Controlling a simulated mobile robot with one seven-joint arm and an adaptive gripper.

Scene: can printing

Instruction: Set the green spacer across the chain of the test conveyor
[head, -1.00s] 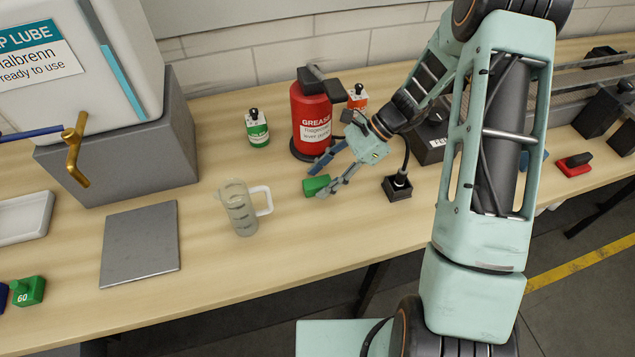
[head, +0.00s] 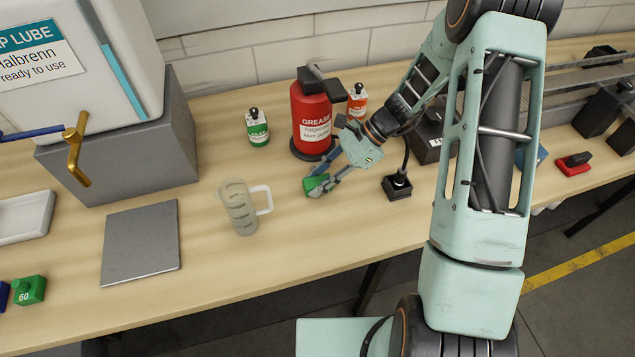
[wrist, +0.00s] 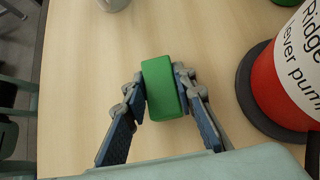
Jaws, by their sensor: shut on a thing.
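The green spacer (head: 316,184) is a small green block at the middle of the bench, in front of the red grease pump. In the wrist view the green spacer (wrist: 162,87) sits between the two fingers. My gripper (head: 322,182) is shut on it, one finger against each long side, as the wrist view also shows (wrist: 160,95). I cannot tell whether the spacer still touches the bench. The test conveyor (head: 580,85) runs along the back right, partly hidden behind my arm; its chain cannot be made out clearly.
The red grease pump (head: 311,125) stands close behind my gripper. A clear jug (head: 238,208) is to the left, and a black socket with a cable (head: 397,188) to the right.

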